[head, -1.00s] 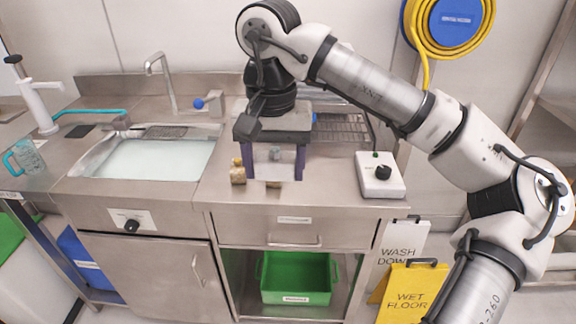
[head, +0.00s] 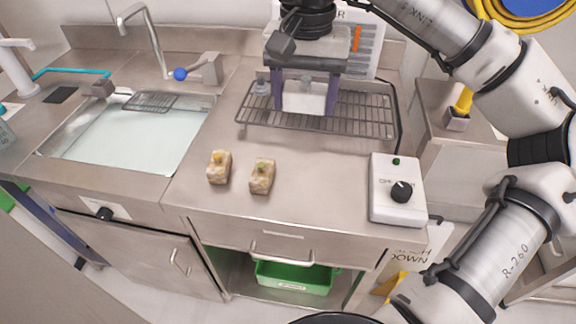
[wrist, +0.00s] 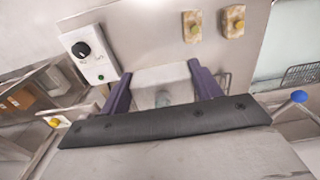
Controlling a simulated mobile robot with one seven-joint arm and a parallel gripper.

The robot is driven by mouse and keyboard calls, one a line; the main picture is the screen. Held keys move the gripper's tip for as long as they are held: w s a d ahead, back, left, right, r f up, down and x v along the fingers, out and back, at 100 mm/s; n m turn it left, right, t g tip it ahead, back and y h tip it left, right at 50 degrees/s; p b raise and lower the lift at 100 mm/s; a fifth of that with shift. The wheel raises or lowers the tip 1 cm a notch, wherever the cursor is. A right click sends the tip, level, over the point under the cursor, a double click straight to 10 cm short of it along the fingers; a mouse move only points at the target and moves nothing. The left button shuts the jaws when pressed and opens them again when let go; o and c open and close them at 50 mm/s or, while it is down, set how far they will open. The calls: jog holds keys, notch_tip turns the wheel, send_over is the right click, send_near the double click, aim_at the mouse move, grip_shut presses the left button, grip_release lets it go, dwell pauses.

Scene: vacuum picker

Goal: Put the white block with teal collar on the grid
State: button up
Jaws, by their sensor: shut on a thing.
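My gripper (head: 304,108) is shut on a white block (head: 303,96), one purple finger on each side. In the head view they are in front of the wire grid (head: 370,124), overlapping its middle; I cannot tell whether the block touches it. In the wrist view the pale block (wrist: 150,76) sits between the purple fingers of my gripper (wrist: 158,82), with a small grey-teal part (wrist: 162,98) near the palm. The palm hides part of the block. The grid lies at the back of the steel counter.
Two tan speckled blocks (head: 219,168) (head: 262,176) stand on the counter in front of the grid. A small grey piece (head: 262,86) is at the grid's left end. A white control box (head: 397,190) stands right, a water-filled sink (head: 130,135) left.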

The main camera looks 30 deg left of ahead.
aim_at(299, 187)
notch_tip(299, 187, down, 19)
jog(key=p, duration=0.2)
jog(key=shift+s+r+p, duration=0.1)
jog(key=shift+r+p, duration=0.05)
jog(key=shift+p, duration=0.2)
jog(key=shift+f, duration=0.2)
jog(key=shift+f+b, duration=0.25)
jog(key=shift+b, duration=0.1)
jog(key=o, duration=0.7)
jog(key=shift+r, duration=0.1)
jog(key=shift+r, duration=0.1)
